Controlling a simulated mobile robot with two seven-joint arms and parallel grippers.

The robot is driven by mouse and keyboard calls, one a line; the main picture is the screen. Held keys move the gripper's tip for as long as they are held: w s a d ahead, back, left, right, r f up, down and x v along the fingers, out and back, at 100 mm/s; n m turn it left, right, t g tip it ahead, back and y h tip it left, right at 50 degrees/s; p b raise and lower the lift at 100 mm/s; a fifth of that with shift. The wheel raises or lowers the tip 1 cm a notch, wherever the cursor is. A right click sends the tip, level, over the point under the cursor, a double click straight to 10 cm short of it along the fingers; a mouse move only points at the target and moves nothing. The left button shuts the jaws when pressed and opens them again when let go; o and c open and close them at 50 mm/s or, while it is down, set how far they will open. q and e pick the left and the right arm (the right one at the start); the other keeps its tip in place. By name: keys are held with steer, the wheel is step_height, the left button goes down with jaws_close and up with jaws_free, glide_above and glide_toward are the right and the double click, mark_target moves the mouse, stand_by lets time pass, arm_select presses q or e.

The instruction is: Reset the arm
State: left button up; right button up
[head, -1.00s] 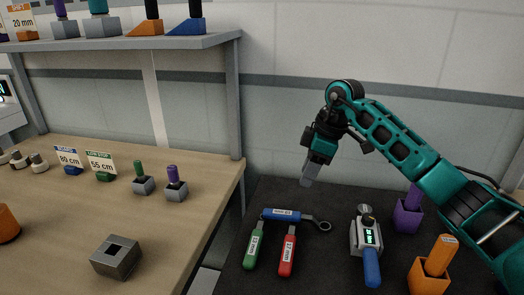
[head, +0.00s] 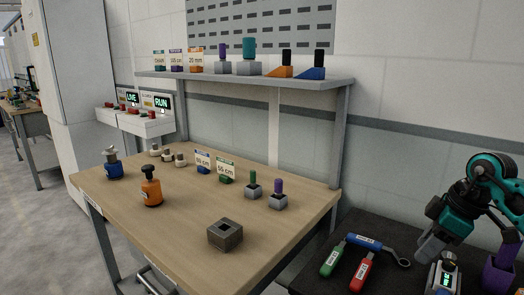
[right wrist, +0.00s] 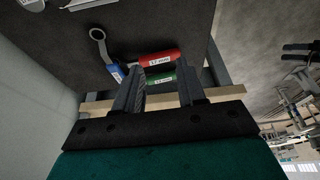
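My right arm comes in at the right edge of the head view, teal and black. Its right gripper (head: 428,248) points down above the dark table, close to the grey device with a lit display (head: 443,275). In the right wrist view the two fingers of this gripper (right wrist: 161,80) stand apart with nothing held between them. Beyond them lie a red-handled tool (right wrist: 158,58), a green-handled tool (right wrist: 160,79) and a blue-handled wrench (right wrist: 98,36). My left gripper is not in view.
The dark table (head: 330,235) also carries a purple holder (head: 498,275). Left of it, a wooden table (head: 165,225) holds a grey block with a square hole (head: 225,235), an orange bottle-like piece (head: 152,188) and small stands. A grey shelf (head: 250,82) rises behind.

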steer(key=s+a+f+n+t+y, duration=0.25)
steer(key=a+y, duration=0.45)
steer(key=a, duration=0.5)
steer(key=s+a+f+n+t+y, duration=0.15)
steer(key=a+n+y, duration=0.25)
steer(key=a+y, duration=0.55)
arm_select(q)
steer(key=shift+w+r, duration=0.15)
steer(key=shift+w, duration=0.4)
arm_select(e)
steer(key=s+d+f+m+t+h, duration=0.2)
steer(key=s+f+m+h, duration=0.5)
steer(key=f, duration=0.4)
steer(key=s+d+f+m+t+h, duration=0.1)
steer(key=s+f+m+t+h, duration=0.1)
steer(key=s+f+m+h, duration=0.5)
step_height(320, 180, down, 4)
steer(key=s+h, duration=0.1)
steer(key=h, duration=0.2)
steer(key=shift+d+r+t, duration=0.15)
steer(key=shift+d+t, duration=0.25)
